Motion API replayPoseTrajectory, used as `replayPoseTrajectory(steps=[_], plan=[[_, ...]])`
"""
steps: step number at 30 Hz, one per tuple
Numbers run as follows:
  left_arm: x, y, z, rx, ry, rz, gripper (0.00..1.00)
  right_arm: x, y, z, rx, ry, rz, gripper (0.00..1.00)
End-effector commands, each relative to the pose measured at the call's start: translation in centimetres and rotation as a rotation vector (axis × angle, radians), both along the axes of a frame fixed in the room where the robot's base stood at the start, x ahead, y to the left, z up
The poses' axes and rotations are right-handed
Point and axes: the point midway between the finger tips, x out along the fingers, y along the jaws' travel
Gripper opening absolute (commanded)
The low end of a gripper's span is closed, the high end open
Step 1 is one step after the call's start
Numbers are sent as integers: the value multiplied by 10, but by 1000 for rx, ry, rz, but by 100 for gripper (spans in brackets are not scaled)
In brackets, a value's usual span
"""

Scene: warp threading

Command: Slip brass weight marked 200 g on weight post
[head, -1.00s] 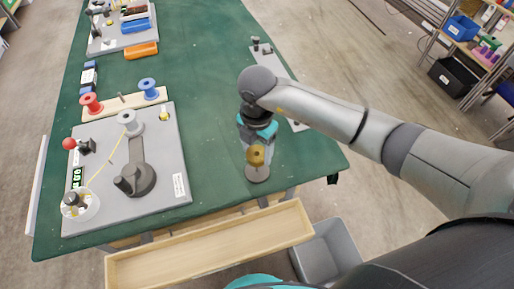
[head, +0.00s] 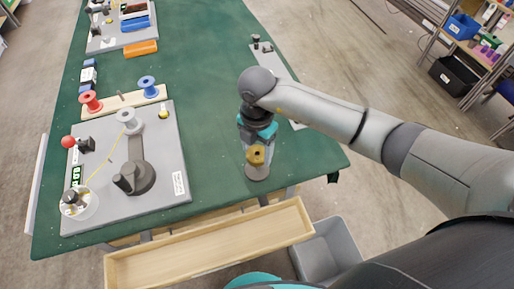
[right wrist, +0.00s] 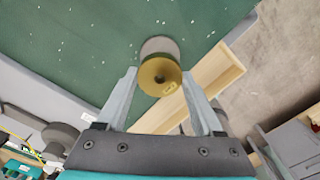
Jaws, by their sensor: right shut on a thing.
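A round brass weight (right wrist: 160,77) with a small light label sits between the fingertips of my right gripper (right wrist: 159,75), which is shut on it. The label is too small to read for sure. In the head view, the brass weight (head: 256,156) shows just below my right gripper (head: 258,145), near the table's front edge. A grey round piece (head: 257,173) stands right beneath the weight; it also shows behind the weight in the right wrist view (right wrist: 158,46). I cannot tell whether a post rises from it or whether the weight touches it. My left gripper is not in view.
A grey board (head: 160,200) with spools, a dark arm-like fixture and a red knob (head: 68,142) is at the left of the green table (head: 215,110). A wooden tray (head: 210,245) and a grey bin (head: 325,250) are at the front edge. The table's middle is clear.

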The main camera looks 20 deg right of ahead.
Motion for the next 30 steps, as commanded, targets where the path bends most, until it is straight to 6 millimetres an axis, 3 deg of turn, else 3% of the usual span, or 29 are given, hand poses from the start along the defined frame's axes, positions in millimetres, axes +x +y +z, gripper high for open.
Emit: replayPoseTrajectory(steps=[6,7,14,30], plan=[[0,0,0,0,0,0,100,0,0,0,1,-1,0,0],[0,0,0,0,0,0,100,0,0,0,1,-1,0,72],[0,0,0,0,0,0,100,0,0,0,1,-1,0,98],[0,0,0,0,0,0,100,0,0,0,0,0,0,100]])
